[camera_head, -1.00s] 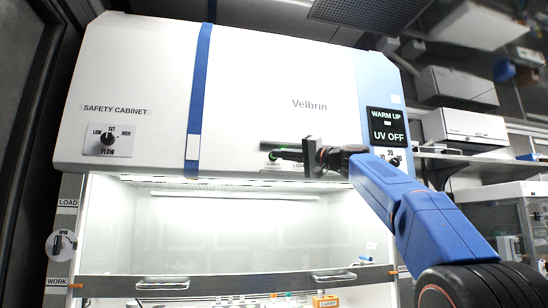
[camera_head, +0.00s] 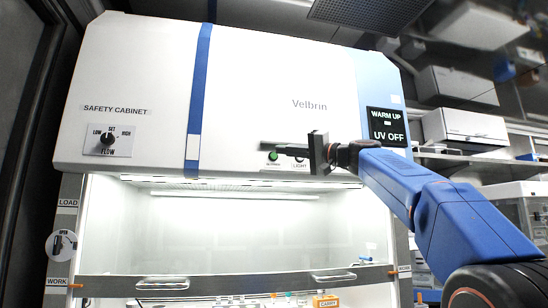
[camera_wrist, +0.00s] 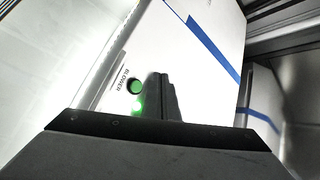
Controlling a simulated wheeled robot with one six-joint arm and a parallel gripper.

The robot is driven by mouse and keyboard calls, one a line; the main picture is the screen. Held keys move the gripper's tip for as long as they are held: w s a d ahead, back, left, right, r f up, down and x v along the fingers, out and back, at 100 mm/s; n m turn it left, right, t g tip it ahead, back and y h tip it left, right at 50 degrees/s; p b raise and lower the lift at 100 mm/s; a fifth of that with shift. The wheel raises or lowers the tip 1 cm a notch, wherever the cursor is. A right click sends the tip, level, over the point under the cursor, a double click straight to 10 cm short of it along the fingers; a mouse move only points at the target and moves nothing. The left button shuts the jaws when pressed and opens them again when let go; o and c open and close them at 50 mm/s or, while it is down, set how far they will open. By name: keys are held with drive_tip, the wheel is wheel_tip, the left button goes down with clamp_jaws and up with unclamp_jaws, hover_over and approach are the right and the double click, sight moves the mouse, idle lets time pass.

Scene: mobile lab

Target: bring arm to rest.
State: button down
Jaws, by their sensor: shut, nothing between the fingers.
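My blue arm reaches in from the lower right in the head view. My gripper (camera_head: 290,150) is shut and empty, pointing left in front of the white safety cabinet's (camera_head: 265,90) upper panel. A green round button (camera_head: 273,156) shows just below the fingers. In the wrist view the closed fingers (camera_wrist: 160,97) stand beside the green button (camera_wrist: 135,87), which is labelled BLOWER, with a green glow near it. I cannot tell how far the fingers are from the panel.
A LIGHT label (camera_head: 300,166) sits near the gripper. The dark display (camera_head: 387,126) reads WARM UP, UV OFF. The flow knob (camera_head: 107,140) is at the left. The sash (camera_head: 230,284) with two handles crosses the lit chamber. Shelves (camera_head: 470,165) stand at the right.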

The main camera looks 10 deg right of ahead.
idle(0.7)
drive_tip(key=s+a+f+g+h, duration=0.1)
drive_tip(key=s+f+g+h, duration=0.3)
drive_tip(key=f, duration=0.8)
drive_tip(key=s+a+f+t+h, duration=0.1)
drive_tip(key=s+f, duration=0.5)
drive_tip(key=f, duration=0.6)
drive_tip(key=s+a+f+g+h, duration=0.1)
drive_tip(key=s+f+g+h, duration=0.3)
drive_tip(key=f, duration=0.8)
drive_tip(key=s+d+f+n+g+h, duration=0.1)
drive_tip(key=s+d+f, duration=0.2)
drive_tip(key=s+f, duration=0.6)
drive_tip(key=s+d+f+n+g+h, duration=0.1)
drive_tip(key=s+d+f+h, duration=0.1)
drive_tip(key=s+f, duration=0.7)
drive_tip(key=s+d+f+g+h, duration=0.1)
drive_tip(key=s+f, duration=0.8)
drive_tip(key=f, duration=1)
drive_tip(key=d+h, duration=0.1)
drive_tip(key=d, duration=0.1)
drive_tip(key=shift+s+d+f+n, duration=0.15)
drive_tip(key=shift+d+f+n, duration=0.05)
drive_tip(key=shift+d+n, duration=0.2)
